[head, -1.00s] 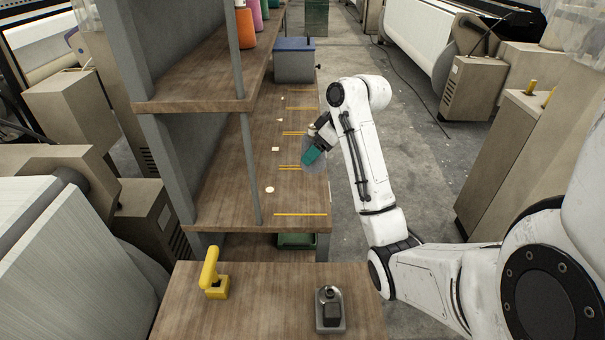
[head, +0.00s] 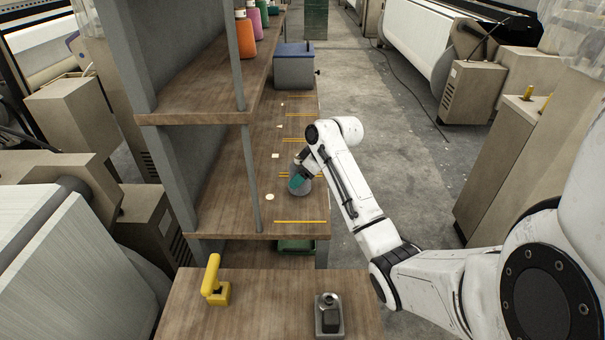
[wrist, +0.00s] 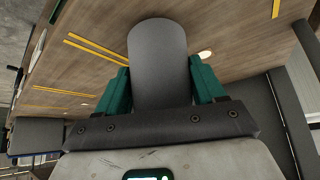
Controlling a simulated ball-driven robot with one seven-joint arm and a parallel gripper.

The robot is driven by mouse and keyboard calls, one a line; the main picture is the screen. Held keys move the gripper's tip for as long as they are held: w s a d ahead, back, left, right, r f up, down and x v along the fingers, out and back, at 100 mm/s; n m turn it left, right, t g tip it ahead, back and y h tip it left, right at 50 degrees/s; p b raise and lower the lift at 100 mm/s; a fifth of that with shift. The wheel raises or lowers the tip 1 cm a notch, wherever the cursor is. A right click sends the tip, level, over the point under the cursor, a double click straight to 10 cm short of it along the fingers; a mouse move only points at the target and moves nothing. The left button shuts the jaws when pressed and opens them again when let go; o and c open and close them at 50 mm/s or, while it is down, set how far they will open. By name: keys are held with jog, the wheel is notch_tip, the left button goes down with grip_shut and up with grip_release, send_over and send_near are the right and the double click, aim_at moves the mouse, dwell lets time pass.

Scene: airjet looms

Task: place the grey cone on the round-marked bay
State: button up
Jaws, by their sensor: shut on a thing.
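My gripper (head: 300,186) is over the wooden shelf, its teal fingers shut on the grey cone (head: 302,206). In the wrist view the cone (wrist: 160,65) is between the two fingers (wrist: 160,88), its rounded end pointing away from the palm. The round-marked bay (head: 268,212) is the near stretch of shelf between yellow lines; its white round mark (head: 270,197) shows left of the cone. The mark also shows beside the cone in the wrist view (wrist: 205,54). The cone is over this bay; I cannot tell whether it touches the shelf.
Bays with other white marks run back along the shelf to a grey-blue box (head: 294,68). A shelf post (head: 251,170) stands left of the bay, with an upper shelf (head: 200,106) above. A near table holds a yellow-handled item (head: 215,285) and a dark object (head: 328,312).

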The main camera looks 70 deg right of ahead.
jog(key=shift+f, duration=0.1)
jog(key=o, duration=1.2)
jog(key=shift+s+r, duration=0.1)
jog(key=shift+r, duration=0.2)
jog(key=b+v, duration=0.1)
jog(key=v, duration=1)
jog(key=shift+s+r, duration=0.15)
jog(key=shift+r, duration=0.15)
